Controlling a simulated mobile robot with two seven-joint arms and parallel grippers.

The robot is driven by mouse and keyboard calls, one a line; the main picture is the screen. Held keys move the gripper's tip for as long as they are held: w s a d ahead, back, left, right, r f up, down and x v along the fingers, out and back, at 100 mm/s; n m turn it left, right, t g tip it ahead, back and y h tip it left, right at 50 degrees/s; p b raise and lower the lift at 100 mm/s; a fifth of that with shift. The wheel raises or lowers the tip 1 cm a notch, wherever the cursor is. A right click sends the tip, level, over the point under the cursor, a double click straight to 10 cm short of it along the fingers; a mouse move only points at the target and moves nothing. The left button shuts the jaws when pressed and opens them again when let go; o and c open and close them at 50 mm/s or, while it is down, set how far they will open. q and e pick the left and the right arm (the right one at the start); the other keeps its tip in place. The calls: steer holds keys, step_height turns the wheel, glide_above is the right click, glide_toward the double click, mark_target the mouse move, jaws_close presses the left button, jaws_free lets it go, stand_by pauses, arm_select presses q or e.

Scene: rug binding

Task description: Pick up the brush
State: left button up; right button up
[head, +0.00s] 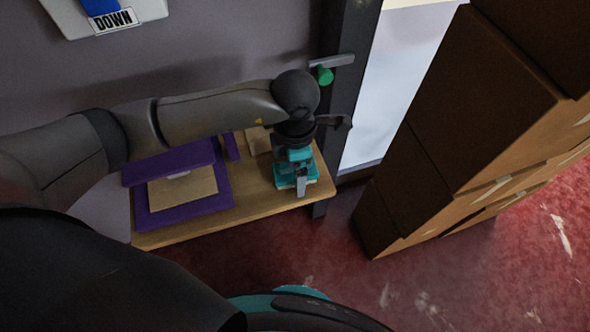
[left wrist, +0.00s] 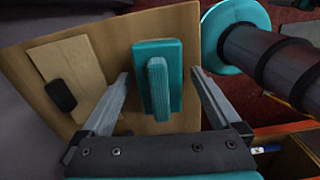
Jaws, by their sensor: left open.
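The brush, a teal block with a ridged teal handle on top, lies on the wooden table (head: 180,233). It shows clearly in the left wrist view (left wrist: 157,75) and partly under my gripper in the head view (head: 312,172). My left gripper (left wrist: 161,75) is open and points down over it, with one finger on each side of the handle. The fingers look apart from the handle, with nothing held; their exact height above the brush is hard to tell. In the head view my left gripper (head: 300,186) hides part of the brush. My right gripper is not in view.
A purple open case with a tan panel (head: 182,190) lies on the table's left. A tan board (left wrist: 75,65) with a small black object (left wrist: 61,96) lies beside the brush. Stacked cardboard boxes (head: 470,110) stand right. A dark post with a green knob (head: 325,76) stands behind.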

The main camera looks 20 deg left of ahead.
arm_select(q)
steer(key=shift+c, duration=0.8)
jaws_close()
steer(key=shift+r, duration=0.15)
step_height(320, 180, up, 20)
steer(key=p, duration=0.3)
steer(key=shift+c, duration=2.2)
jaws_free()
steer(key=c, duration=0.7)
